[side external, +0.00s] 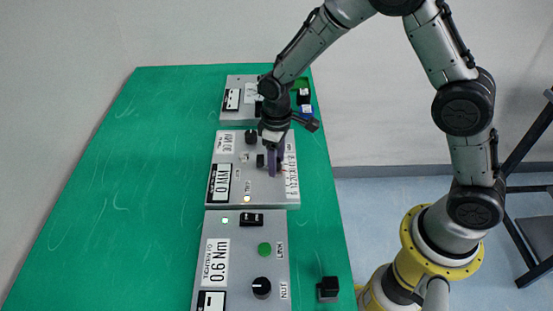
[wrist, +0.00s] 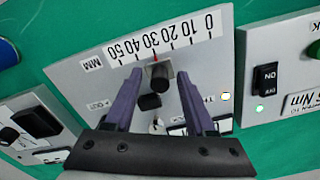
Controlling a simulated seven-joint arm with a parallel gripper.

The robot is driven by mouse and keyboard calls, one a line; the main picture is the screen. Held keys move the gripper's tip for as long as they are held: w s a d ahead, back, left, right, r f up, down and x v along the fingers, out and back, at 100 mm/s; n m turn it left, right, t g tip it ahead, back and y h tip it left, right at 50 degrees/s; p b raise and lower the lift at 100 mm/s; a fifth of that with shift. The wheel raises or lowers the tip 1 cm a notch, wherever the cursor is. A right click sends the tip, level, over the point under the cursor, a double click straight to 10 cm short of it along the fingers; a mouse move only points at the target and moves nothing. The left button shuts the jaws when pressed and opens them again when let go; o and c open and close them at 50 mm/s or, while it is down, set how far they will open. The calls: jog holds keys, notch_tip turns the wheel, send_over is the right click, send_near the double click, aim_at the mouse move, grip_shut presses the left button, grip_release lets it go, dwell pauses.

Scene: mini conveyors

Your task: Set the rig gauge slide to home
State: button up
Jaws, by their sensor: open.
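The rig gauge panel (side external: 232,160) is the grey middle unit on the green table, with a "0 MM" label plate (side external: 220,183). In the wrist view its scale (wrist: 165,38) runs 0 to 50 MM and appears upside down. The dark slide knob (wrist: 161,76) stands below the scale, with a red pointer (wrist: 154,58) near the 30 mark. My gripper (wrist: 160,78) is open, its two purple fingers on either side of the knob, with gaps visible. In the side view my gripper (side external: 272,165) is low over the panel and hides the knob.
A torque panel (side external: 266,227) with a green button (side external: 264,249) and a round dial (side external: 261,287) sits nearer. A black block (side external: 328,288) is at the front right. The table's left side is clear.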

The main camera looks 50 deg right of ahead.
grip_shut()
dwell(1.3)
